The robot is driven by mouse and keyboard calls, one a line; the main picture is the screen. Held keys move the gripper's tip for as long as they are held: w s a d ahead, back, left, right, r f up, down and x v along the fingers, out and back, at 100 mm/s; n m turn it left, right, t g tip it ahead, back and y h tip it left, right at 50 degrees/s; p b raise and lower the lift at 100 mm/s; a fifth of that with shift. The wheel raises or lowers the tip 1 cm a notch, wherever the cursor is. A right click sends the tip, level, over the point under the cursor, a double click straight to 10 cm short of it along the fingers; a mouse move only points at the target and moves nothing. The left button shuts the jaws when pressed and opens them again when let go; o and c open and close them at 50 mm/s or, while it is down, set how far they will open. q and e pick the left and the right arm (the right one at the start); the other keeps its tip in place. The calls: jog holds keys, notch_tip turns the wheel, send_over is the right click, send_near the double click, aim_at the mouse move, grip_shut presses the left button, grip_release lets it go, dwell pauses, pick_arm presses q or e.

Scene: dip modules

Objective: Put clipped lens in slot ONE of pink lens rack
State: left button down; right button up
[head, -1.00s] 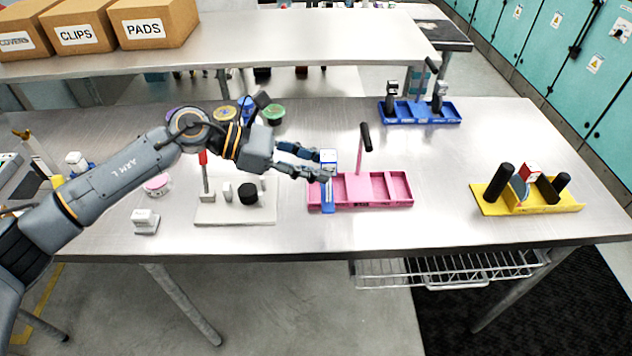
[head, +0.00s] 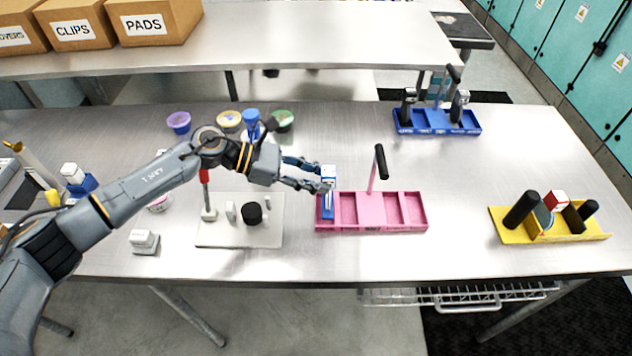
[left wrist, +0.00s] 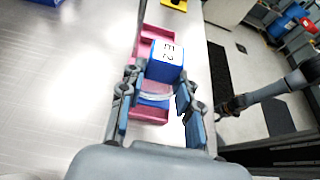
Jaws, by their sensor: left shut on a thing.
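The clipped lens is a blue clip with a white top (head: 327,203), held upright by my left gripper (head: 323,186). It appears at the leftmost compartment of the pink lens rack (head: 372,227); whether it touches the rack's floor I cannot tell. In the left wrist view the clip's marked white top (left wrist: 166,53) shows, with a clear curved lens edge (left wrist: 155,97) between the fingers (left wrist: 156,100). The pink rack (left wrist: 150,115) lies below. The rack's other compartments look empty. In the left wrist view a dark gripper, seemingly my right one (left wrist: 232,106), is off beyond the table edge.
A black-topped handle (head: 380,162) rises behind the pink rack. A pale board (head: 240,236) with a red-topped post and a black cylinder stands left. A yellow rack (head: 560,238) is at right and a blue rack (head: 437,130) behind. Table between them is clear.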

pick_arm(q)
notch_tip(320, 180, down, 3)
jog(key=shift+w+r, duration=0.1)
jog(key=shift+w, duration=0.05)
jog(key=shift+f, duration=0.25)
jog(key=c, duration=0.9)
grip_release()
jog(key=shift+c, duration=0.2)
pick_arm(e)
jog(key=shift+w+r, duration=0.2)
jog(key=shift+w, duration=0.65)
pick_arm(q)
jog(key=shift+r, duration=0.1)
pick_arm(e)
jog(key=shift+r, duration=0.1)
